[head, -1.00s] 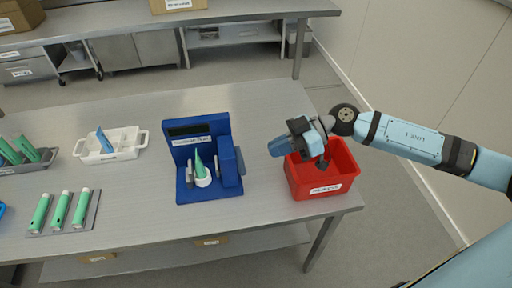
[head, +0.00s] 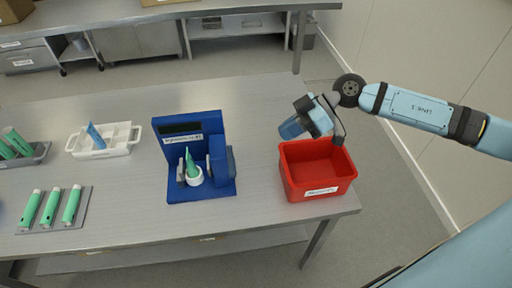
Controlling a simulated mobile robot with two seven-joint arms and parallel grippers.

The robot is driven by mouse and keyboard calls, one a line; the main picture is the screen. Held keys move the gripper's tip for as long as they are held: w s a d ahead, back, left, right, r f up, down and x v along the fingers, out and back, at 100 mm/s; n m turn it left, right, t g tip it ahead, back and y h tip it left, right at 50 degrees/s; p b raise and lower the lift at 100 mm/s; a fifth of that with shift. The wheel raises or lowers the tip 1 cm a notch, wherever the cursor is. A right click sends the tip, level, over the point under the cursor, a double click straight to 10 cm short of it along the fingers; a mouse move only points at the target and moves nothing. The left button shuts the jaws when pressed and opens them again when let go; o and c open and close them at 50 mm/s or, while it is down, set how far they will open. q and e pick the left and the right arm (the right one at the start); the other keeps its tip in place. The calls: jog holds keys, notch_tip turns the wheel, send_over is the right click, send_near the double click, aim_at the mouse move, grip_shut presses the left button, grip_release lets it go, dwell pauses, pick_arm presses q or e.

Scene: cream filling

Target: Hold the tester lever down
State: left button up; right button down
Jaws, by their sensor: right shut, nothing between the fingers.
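The blue tester (head: 205,128) stands on the table left of the red bin. A green tube (head: 191,163) stands upright, nozzle up, in a white round holder (head: 194,177) on its base. A grey piece on the tester's right side (head: 232,160) may be the lever; it is too small to be sure. My right gripper (head: 340,137) is above the back right of the red bin, shut and empty, well to the right of the tester and not touching it. My left gripper is out of view.
The red bin (head: 322,191) stands at the table's right end and looks empty. Green tubes lie on a grey mat (head: 54,224) and stand in a dark tray (head: 38,155). Table between tester and bin is clear.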

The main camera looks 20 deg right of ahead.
aim_at(231, 161)
pick_arm(q)
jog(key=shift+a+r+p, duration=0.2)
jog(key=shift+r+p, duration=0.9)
jog(key=shift+p, duration=0.1)
pick_arm(e)
jog(key=x, duration=1.3)
jog(key=shift+a+f, duration=0.2)
jog(key=shift+a, duration=0.05)
jog(key=shift+w, duration=0.1)
